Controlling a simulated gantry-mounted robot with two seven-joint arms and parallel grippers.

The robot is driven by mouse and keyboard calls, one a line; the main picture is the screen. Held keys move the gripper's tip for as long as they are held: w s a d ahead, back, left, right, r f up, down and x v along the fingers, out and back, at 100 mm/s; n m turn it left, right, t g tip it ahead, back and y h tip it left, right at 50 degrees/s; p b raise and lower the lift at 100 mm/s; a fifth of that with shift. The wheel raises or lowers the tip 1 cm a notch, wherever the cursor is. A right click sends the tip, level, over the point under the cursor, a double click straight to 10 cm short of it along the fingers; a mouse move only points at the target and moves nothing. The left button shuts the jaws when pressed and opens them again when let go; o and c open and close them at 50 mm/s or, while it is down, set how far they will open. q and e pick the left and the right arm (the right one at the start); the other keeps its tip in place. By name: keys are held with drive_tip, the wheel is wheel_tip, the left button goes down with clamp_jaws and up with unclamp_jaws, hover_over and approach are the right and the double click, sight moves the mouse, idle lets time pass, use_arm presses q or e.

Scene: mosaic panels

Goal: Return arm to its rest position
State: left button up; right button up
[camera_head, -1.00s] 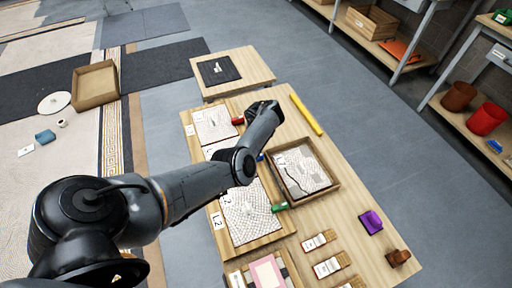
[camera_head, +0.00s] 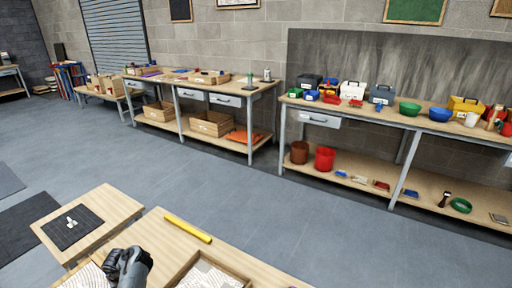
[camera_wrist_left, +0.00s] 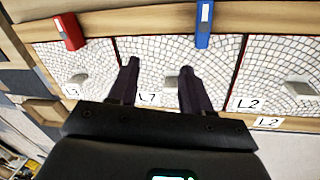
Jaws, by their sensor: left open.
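My left arm's dark gripper (camera_head: 128,266) is at the bottom left of the head view, over the near wooden table (camera_head: 225,240). In the left wrist view its two fingers (camera_wrist_left: 160,88) are apart, with nothing held between them. They point at a pale mosaic panel (camera_wrist_left: 150,55) marked L7. I cannot tell how far above it they are. A small grey piece (camera_wrist_left: 171,82) shows on that panel between the fingers. My right gripper is in no view.
A red clamp (camera_wrist_left: 68,32) and a blue clamp (camera_wrist_left: 204,25) sit along the panels' wooden edge. A yellow bar (camera_head: 188,228) and a framed tray (camera_head: 180,275) lie on the table. A side table (camera_head: 125,208) holds a dark mat. Workbenches stand behind; floor between is clear.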

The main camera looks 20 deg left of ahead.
use_arm(q)
drive_tip(key=s+d+r+m+t+h+p, duration=0.1)
drive_tip(key=s+d+r+m, duration=0.3)
drive_tip(key=s+d+m, duration=0.55)
drive_tip(key=s+d+r+m+t+h, duration=0.1)
drive_tip(key=s+d+r+m, duration=0.3)
drive_tip(key=d+m, duration=1.1)
drive_tip(key=s+d+r+m+t+h+p, duration=0.1)
drive_tip(key=s+d+r+m, duration=0.4)
drive_tip(key=d+m, duration=0.75)
wheel_tip(320, 180, up, 36)
drive_tip(key=d+n+p, duration=0.2)
drive_tip(key=n+p, duration=0.1)
drive_tip(key=p, duration=3.4)
drive_tip(key=shift+s+d+r+n+y, duration=0.15)
drive_tip(key=shift+d+r+n+y, duration=0.15)
drive_tip(key=shift+n, duration=0.1)
